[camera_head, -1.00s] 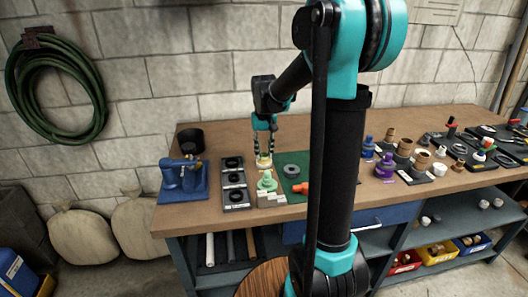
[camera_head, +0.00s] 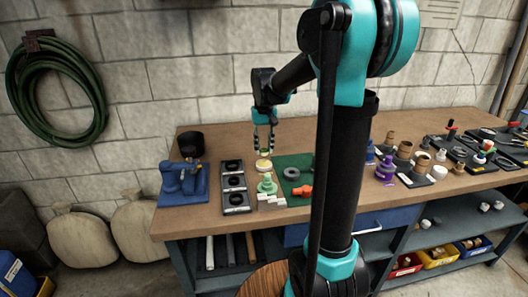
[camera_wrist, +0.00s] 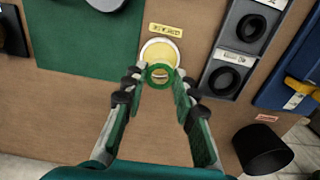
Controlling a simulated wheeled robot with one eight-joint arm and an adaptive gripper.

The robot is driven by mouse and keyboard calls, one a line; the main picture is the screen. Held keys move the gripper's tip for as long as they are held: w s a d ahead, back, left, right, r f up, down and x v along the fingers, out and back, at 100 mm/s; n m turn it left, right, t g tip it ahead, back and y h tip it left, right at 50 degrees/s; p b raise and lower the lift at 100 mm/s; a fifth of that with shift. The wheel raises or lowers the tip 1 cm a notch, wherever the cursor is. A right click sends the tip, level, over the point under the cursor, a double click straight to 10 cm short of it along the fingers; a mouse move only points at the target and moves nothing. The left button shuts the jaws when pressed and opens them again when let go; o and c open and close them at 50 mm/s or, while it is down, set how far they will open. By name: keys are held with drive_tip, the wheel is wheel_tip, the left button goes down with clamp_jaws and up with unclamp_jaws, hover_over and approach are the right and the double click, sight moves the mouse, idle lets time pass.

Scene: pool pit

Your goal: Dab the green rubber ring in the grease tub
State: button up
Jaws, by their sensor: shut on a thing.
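The green rubber ring (camera_wrist: 150,78) is pinched between the fingertips of my gripper (camera_wrist: 158,78), its hole facing the wrist camera. The grease tub (camera_wrist: 163,47) is a round, pale-rimmed tub with yellow grease, beside a yellow label. In the wrist view the ring overlaps the tub's near edge. In the head view my gripper (camera_head: 265,150) points down just above the tub (camera_head: 264,166), with a small gap apparent. The ring is too small to make out clearly there. I cannot tell whether it has grease on it.
A tray of black rings (camera_head: 235,196) and a blue fixture (camera_head: 183,183) stand left of the tub. A black cup (camera_head: 191,144) is behind them. A pale green fitting (camera_head: 267,187) stands close in front of the tub. A green mat (camera_head: 290,161) lies to the right.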

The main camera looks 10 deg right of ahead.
drive_tip(key=shift+r, duration=1.85)
